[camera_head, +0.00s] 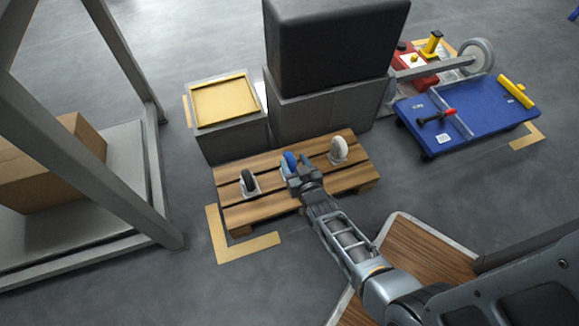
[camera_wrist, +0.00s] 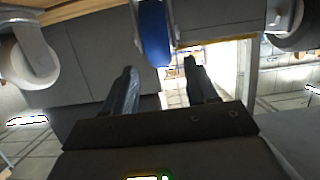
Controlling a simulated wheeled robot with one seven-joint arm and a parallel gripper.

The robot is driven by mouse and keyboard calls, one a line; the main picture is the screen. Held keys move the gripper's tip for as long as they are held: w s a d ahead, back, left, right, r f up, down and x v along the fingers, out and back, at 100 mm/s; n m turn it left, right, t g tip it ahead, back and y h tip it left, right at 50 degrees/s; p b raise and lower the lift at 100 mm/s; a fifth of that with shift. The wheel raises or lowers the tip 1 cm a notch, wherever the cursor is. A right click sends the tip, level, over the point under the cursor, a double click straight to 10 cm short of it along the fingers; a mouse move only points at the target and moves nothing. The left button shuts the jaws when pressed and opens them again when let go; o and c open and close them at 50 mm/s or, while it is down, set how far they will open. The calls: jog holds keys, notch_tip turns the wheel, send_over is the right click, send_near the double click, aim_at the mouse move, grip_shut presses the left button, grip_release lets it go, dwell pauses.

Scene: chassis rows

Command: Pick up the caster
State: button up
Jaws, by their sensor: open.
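Three casters stand in a row on a wooden pallet (camera_head: 232,213): a black-wheeled one (camera_head: 248,182) at left, a blue-wheeled one (camera_head: 290,160) in the middle and a pale-wheeled one (camera_head: 339,150) at right. My gripper (camera_head: 293,174) is open at the blue caster and partly hides it. In the wrist view the blue wheel (camera_wrist: 154,32) shows just beyond and between my open fingers (camera_wrist: 158,75). I cannot tell whether they touch it. The pale caster (camera_wrist: 35,48) is at the left edge of that view.
Behind the pallet stand a grey box with a yellow-topped tray (camera_head: 225,101) and a large black block (camera_head: 335,50). A blue cart (camera_head: 470,110) with tools is at right. A metal frame (camera_head: 70,130) with a cardboard box (camera_head: 50,165) is at left. The floor in front is partly clear.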

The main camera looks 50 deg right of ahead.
aim_at(290, 158)
jog(key=b+x, duration=0.2)
jog(key=x, duration=0.1)
jog(key=shift+w+f, duration=0.1)
jog(key=shift+f, duration=0.05)
jog(key=shift+w+d, duration=0.25)
jog(key=shift+w, duration=0.2)
grip_shut()
